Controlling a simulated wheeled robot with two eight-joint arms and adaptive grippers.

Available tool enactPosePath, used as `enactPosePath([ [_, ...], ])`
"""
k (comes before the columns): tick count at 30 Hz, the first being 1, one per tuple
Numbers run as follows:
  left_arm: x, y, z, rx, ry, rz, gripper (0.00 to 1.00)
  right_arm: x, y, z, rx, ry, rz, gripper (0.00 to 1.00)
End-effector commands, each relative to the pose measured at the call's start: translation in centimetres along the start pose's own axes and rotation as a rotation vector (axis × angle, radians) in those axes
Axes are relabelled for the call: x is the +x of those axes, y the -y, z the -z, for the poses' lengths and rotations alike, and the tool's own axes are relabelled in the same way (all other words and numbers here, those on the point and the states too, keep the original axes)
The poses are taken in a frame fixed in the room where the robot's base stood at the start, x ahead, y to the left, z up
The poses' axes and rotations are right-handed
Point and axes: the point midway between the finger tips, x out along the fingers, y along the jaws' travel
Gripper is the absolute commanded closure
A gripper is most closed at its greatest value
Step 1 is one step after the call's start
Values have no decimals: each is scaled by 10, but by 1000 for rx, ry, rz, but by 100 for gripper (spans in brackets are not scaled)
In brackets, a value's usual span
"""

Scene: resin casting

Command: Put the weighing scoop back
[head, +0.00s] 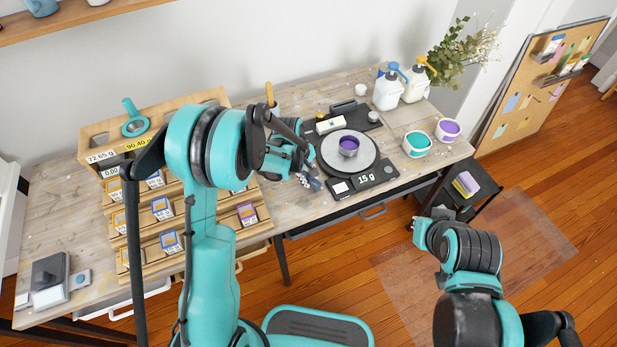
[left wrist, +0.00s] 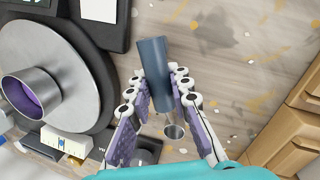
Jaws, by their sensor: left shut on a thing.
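The weighing scoop (left wrist: 153,68) has a dark blue-grey handle and a small metal bowl (left wrist: 174,131) in the left wrist view. My left gripper (left wrist: 158,80) is shut on its handle. In the head view my left gripper (head: 309,180) is over the table, just left of the scale; the scoop is mostly hidden there. The black scale (head: 376,178) reads 15 g and bears a metal cup (head: 348,145) with purple inside. My right arm is at the lower right, off the table; its gripper (head: 413,222) is small, and its fingers are unclear.
Teal (head: 417,143) and purple (head: 448,130) tubs and white pump bottles (head: 388,92) stand right of the scale.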

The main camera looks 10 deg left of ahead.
Motion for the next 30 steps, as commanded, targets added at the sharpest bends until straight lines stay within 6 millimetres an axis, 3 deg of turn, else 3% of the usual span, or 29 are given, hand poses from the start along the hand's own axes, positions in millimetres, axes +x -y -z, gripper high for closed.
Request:
enactPosePath([
  [21,15,3,1,0,0,0,100,11,0,-8,0,0,0,100],
  [22,15,3,1,0,0,-1,74,11,0,-8,0,0,0,100],
  [24,14,2,1,0,0,-1,56,10,0,-8,0,0,0,100],
  [30,14,3,1,0,0,0,56,10,0,-7,0,0,0,100],
])
